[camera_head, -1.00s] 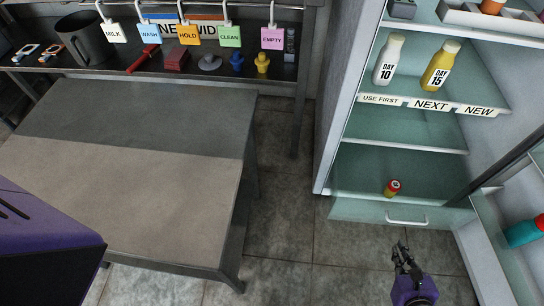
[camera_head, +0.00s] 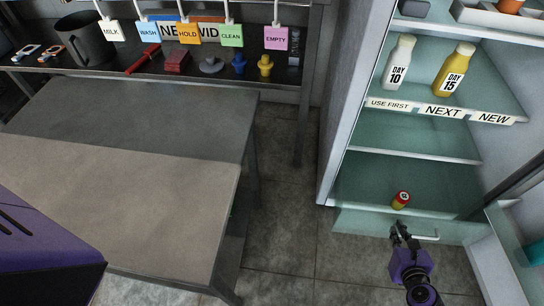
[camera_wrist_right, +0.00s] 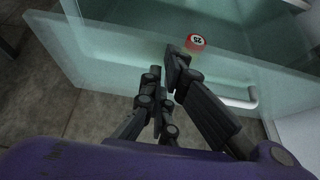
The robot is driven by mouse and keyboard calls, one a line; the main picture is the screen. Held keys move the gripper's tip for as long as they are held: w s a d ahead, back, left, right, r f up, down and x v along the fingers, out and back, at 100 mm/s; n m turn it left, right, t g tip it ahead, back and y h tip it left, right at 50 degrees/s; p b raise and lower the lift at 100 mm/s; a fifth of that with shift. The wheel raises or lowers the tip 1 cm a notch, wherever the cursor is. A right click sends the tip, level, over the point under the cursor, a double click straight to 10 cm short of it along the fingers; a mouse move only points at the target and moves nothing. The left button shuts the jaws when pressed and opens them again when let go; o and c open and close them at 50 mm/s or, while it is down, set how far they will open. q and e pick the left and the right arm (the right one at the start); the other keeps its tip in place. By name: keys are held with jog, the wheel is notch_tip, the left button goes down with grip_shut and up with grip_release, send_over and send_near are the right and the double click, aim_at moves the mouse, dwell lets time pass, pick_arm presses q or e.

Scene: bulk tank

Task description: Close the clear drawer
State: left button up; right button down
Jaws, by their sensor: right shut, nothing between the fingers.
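The clear drawer (camera_head: 360,222) is at the bottom of the fridge, and its greenish front panel stands out over the floor. Its pale handle (camera_head: 427,237) is partly behind my right gripper. In the right wrist view the drawer front (camera_wrist_right: 112,62) crosses the picture, with the handle (camera_wrist_right: 240,101) to the right of the fingers. My right gripper (camera_head: 397,232) is shut and empty, its fingertips at the drawer front left of the handle; I cannot tell whether they touch. The fingers also show in the wrist view (camera_wrist_right: 165,68). My left gripper is out of view.
A small red-and-yellow container (camera_head: 401,200) is in the drawer area. Bottles marked DAY 10 (camera_head: 399,63) and DAY 15 (camera_head: 454,71) stand on a shelf above. The open fridge door (camera_head: 503,250) is at right, a grey table (camera_head: 130,190) at left. Floor between is clear.

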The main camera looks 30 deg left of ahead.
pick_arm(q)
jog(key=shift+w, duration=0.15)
pick_arm(e)
jog(key=shift+w, duration=0.15)
jog(key=shift+w+a, duration=0.25)
jog(key=shift+w, duration=0.15)
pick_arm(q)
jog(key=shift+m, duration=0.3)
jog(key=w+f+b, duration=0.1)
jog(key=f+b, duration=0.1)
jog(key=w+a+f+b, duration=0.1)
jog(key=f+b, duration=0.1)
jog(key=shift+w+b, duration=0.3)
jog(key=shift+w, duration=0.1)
pick_arm(e)
jog(key=w+a, duration=0.4)
jog(key=w, duration=0.7)
jog(key=w+a, duration=0.4)
jog(key=w, duration=0.8)
jog(key=shift+a, duration=0.15)
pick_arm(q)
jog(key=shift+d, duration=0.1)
pick_arm(e)
jog(key=shift+s, duration=0.1)
